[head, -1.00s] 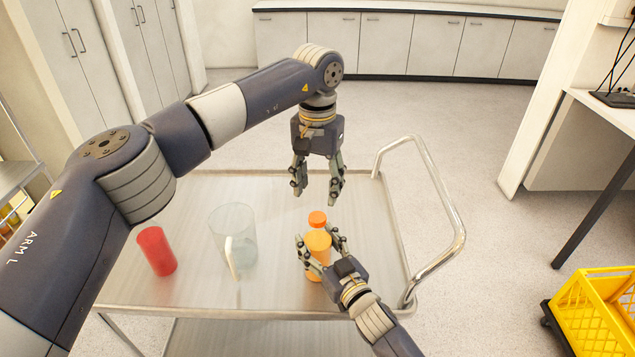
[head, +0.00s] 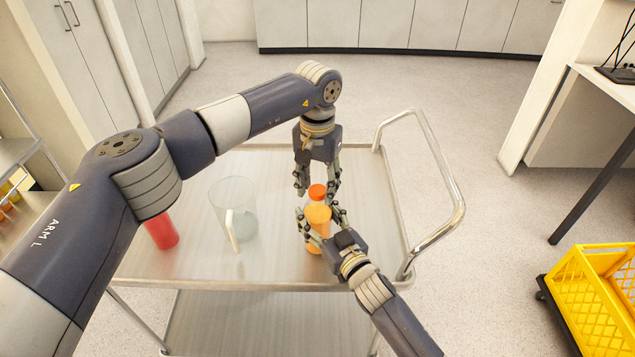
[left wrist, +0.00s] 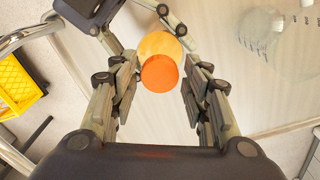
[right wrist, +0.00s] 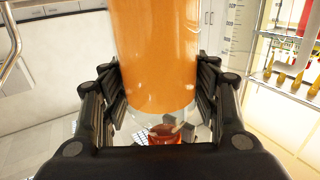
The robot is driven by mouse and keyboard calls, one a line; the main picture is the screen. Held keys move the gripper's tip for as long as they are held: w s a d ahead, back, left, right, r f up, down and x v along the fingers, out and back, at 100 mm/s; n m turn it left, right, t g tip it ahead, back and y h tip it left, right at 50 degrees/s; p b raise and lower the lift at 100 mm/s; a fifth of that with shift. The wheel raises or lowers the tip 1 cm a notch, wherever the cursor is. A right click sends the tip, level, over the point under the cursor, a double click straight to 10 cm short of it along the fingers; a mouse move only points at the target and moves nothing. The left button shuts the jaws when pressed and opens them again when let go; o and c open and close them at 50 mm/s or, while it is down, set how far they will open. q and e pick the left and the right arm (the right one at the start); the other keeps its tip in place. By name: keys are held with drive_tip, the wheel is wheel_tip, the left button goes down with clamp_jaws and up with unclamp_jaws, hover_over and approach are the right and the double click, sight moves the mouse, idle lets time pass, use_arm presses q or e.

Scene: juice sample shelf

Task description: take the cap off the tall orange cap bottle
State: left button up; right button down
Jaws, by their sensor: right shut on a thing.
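The tall orange cap bottle (head: 317,217) stands upright on the cart, filled with orange juice. Its orange cap (head: 317,192) is on top, and shows from above in the left wrist view (left wrist: 159,73). My right gripper (head: 318,232) is shut on the bottle's body from the front right; its fingers flank the bottle in the right wrist view (right wrist: 160,95). My left gripper (head: 316,191) points down from above, its fingers open on either side of the cap. In the left wrist view gaps show between cap and fingers (left wrist: 160,95).
A clear measuring jug (head: 235,208) and a red cup (head: 162,232) stand to the left on the steel cart (head: 280,265). The cart's curved handle (head: 445,175) rises at right.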

use_arm(q)
drive_tip(key=c, duration=0.6)
drive_tip(key=n, duration=0.7)
drive_tip(key=shift+c, duration=0.2)
drive_tip(key=n, duration=0.4)
drive_tip(key=shift+n, duration=0.3)
drive_tip(key=n, duration=0.9)
drive_tip(key=shift+n, duration=0.3)
drive_tip(key=n, duration=0.4)
drive_tip(key=shift+n, duration=0.4)
drive_tip(key=n, duration=0.9)
drive_tip(key=shift+r+n, duration=0.1)
drive_tip(key=shift+n, duration=0.2)
drive_tip(key=n, duration=1.2)
drive_tip(key=shift+n, duration=0.3)
drive_tip(key=n, duration=0.5)
drive_tip(key=shift+n, duration=0.3)
